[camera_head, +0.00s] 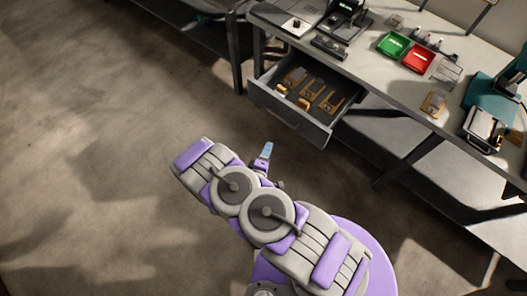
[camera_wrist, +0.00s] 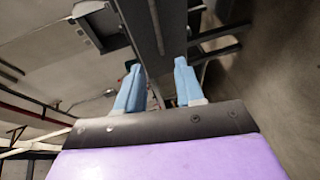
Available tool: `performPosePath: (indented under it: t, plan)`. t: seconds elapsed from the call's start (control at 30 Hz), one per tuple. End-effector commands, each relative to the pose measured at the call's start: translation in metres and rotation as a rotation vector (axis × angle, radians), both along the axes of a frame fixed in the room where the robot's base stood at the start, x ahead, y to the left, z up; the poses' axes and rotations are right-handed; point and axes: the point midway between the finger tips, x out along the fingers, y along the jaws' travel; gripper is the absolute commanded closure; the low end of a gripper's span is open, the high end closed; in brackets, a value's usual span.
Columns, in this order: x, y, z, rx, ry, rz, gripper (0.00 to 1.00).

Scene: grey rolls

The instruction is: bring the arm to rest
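My arm shows folded in purple and grey at the bottom of the head view. My gripper shows in the wrist view (camera_wrist: 158,75) with two light blue fingers spread apart and nothing between them. In the head view one blue fingertip (camera_head: 266,150) sticks out past the arm, on the near side of an open drawer (camera_head: 290,118) and apart from it. The rest of the gripper is hidden behind my arm in that view.
The drawer holds several brown and metal pieces. On the workbench (camera_head: 385,75) are a green tray (camera_head: 393,44), a red tray (camera_head: 418,57) and a teal machine (camera_head: 492,100). The concrete floor (camera_head: 90,150) on the left is clear.

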Motion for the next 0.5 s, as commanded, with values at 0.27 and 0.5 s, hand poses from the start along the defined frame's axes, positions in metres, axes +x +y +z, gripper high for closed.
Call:
performPosePath:
  t: [0.27,0.5]
  plan:
    - [-0.0004,-0.0014,0.0002,0.001,0.000,-0.001,0.63]
    - [0.0000,0.0037,-0.0007,-0.003,0.000,-0.003,0.63]
